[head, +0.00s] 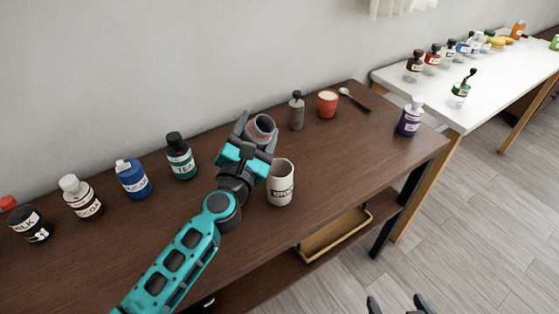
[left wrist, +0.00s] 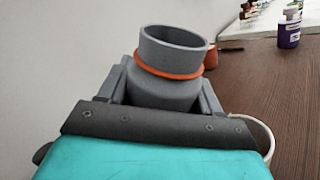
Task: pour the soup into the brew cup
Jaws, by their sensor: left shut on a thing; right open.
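My left gripper (head: 257,132) is shut on a grey open-mouthed jar (head: 263,124) with an orange ring. I see no label on it and cannot see its contents. In the left wrist view the jar (left wrist: 170,70) stands between the fingers, slightly tilted. The white brew cup (head: 281,184) with dark lettering stands upright on the brown table, just right of and nearer than the held jar. Only its rim (left wrist: 268,134) shows past the gripper in the left wrist view. My right gripper (head: 402,305) is open at the bottom edge of the head view, away from the table.
Several labelled bottles, including the tea bottle (head: 181,160) and the blue bottle (head: 133,180), line the table's left. Table right of the brew cup is clear.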

